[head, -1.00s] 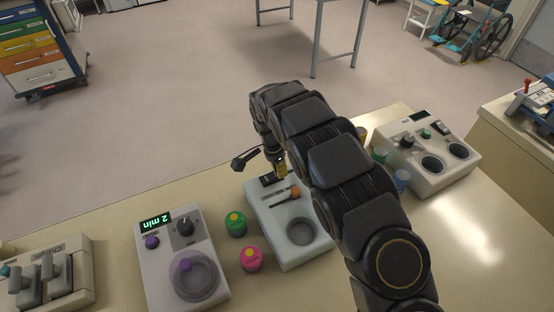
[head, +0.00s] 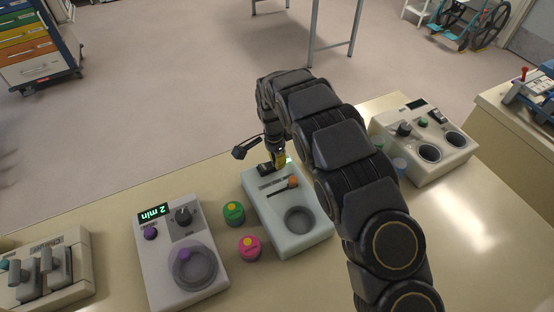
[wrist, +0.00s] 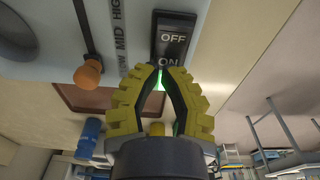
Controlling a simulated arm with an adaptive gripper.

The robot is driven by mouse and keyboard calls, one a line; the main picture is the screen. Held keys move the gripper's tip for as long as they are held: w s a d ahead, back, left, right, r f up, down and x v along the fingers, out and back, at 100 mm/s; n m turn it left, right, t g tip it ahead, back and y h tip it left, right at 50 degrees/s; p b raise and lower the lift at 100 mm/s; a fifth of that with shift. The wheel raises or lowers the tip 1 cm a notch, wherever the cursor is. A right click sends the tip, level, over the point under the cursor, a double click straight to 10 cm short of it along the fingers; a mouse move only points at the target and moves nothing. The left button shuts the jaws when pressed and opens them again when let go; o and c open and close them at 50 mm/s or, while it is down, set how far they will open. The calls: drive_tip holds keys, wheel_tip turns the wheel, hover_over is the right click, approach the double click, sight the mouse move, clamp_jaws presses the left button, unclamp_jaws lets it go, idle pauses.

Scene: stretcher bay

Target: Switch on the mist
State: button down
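A pale control unit (head: 312,240) with a round recess stands on the counter in the head view. Its black rocker switch (wrist: 172,38), marked OFF and ON, shows in the wrist view. Beside it is a slider with an orange knob (wrist: 88,73) and the words LOW, MID and HIGH. My gripper (wrist: 161,72) has its yellow fingertips together at the ON end of the rocker; I cannot tell whether they press it. A green glow shows between the fingers and beside my gripper (head: 279,166) in the head view. I see no mist.
A unit with a "2 min" display (head: 152,213) stands left. A green jar (head: 233,213) and a pink jar (head: 249,249) sit between the units. Another unit with two round recesses (head: 440,165) stands right, and a lever unit (head: 45,270) far left.

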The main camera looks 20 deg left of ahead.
drive_tip(key=shift+r, duration=0.65)
wheel_tip(320, 180, up, 14)
drive_tip(key=w+d, duration=0.1)
drive_tip(key=shift+w+d, duration=0.3)
idle(0.3)
